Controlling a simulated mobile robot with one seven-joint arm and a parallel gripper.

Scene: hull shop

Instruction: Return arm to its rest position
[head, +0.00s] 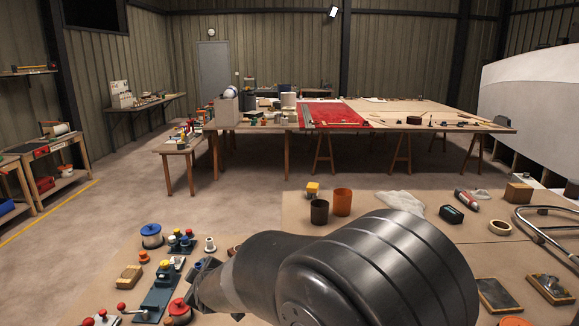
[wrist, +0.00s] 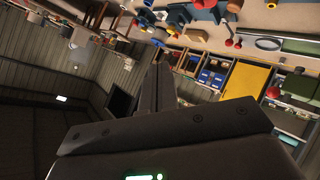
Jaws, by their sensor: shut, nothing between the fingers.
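My arm crosses the lower middle of the head view above the near bench (head: 240,250). The end of the arm points left, and my gripper's fingers cannot be made out clearly there. In the wrist view my gripper (wrist: 160,80) shows as dark fingers standing close together in the middle, shut, with nothing seen between them. The wrist view is tipped over, with the bench and its items along the top. The arm hides part of the bench in the head view.
A long table with a red cloth (head: 335,115) stands farther back. Floor between them is clear.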

